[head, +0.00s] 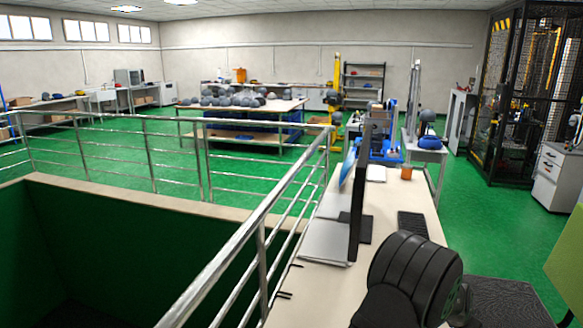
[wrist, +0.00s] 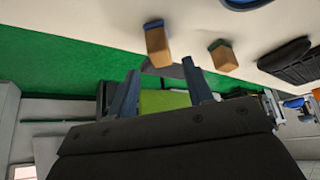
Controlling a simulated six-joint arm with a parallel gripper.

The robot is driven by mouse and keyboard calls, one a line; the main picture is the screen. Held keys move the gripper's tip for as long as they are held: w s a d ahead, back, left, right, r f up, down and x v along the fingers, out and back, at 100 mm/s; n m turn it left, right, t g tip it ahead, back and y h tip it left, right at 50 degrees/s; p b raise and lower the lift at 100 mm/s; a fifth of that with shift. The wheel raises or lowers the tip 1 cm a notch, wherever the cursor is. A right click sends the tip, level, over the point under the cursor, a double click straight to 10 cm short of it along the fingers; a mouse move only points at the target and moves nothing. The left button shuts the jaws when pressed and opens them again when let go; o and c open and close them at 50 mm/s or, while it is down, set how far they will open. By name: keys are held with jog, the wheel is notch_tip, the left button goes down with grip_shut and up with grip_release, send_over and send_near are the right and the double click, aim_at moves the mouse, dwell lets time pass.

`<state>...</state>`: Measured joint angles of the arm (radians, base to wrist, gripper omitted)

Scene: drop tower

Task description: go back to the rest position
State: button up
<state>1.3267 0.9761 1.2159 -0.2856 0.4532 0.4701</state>
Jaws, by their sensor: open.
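My gripper (wrist: 161,66) shows in the wrist view with its two blue-grey fingers apart. Nothing is held between them. Two small brown block-like objects, one (wrist: 158,46) and another (wrist: 223,58), appear on the pale desk top beyond the fingertips. They look apart from the fingers, though the depth is hard to judge. In the head view the fingers cannot be made out; a large dark rounded part of my arm fills the lower right.
The desk (head: 325,290) carries a monitor (head: 357,205), a keyboard (head: 413,226) and a small orange-brown cup (head: 406,172). A metal railing (head: 240,250) runs along its left side, above a sunken green-walled opening. Green floor (head: 480,225) is clear beyond.

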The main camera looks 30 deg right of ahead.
jog(key=v, duration=0.7)
jog(key=x, duration=1.3)
jog(key=shift+a, duration=0.1)
jog(key=r, duration=0.5)
jog(key=shift+s+a, duration=0.1)
jog(key=shift+s, duration=0.25)
jog(key=s+a+r, duration=0.3)
jog(key=s+r, duration=0.3)
jog(key=s, duration=0.4)
jog(key=w+a+r+n+t, duration=0.1)
jog(key=w+a+r+n, duration=0.1)
jog(key=w, duration=0.7)
jog(key=w+a+r+n+t, duration=0.1)
jog(key=w+a+r, duration=0.15)
jog(key=w, duration=0.55)
jog(key=w+a+r+n+t, duration=0.1)
jog(key=w+a+n, duration=0.1)
jog(key=w, duration=0.7)
jog(key=w+a+r+n+y, duration=0.1)
jog(key=w+a+r+n, duration=0.1)
jog(key=w+a, duration=0.6)
jog(key=w+a+r+n+t+y, duration=0.1)
jog(key=w+a+r+n, duration=0.1)
jog(key=w+a, duration=0.5)
jog(key=w+n, duration=0.1)
jog(key=w, duration=0.4)
jog(key=shift+w+a+r+t, duration=0.25)
jog(key=shift+w+a+t, duration=0.05)
jog(key=shift+w+a, duration=0.1)
